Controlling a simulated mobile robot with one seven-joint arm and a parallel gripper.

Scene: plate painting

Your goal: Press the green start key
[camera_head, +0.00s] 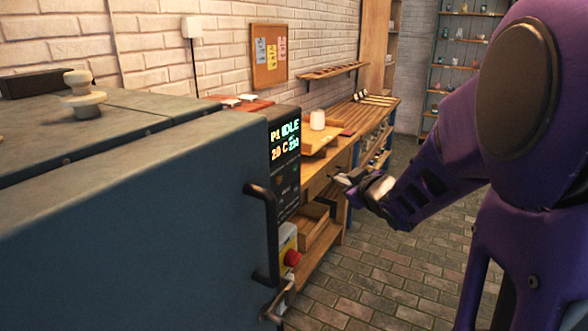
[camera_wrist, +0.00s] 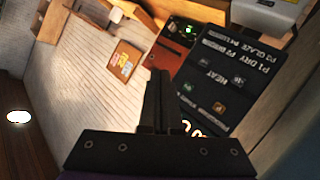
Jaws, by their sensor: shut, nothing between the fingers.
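The dark kiln control panel (camera_head: 286,190) is on the right end of the blue-grey kiln, below a lit display (camera_head: 285,138) reading IDLE. In the wrist view the panel (camera_wrist: 245,88) appears turned over, with small keys and white lettering.
The kiln's black handle (camera_head: 263,235) sticks out left of the panel. A red knob (camera_head: 292,258) on a yellow box is below. A wooden workbench (camera_head: 352,118) with a drawer stands behind my gripper. The brick floor (camera_head: 370,285) is clear.

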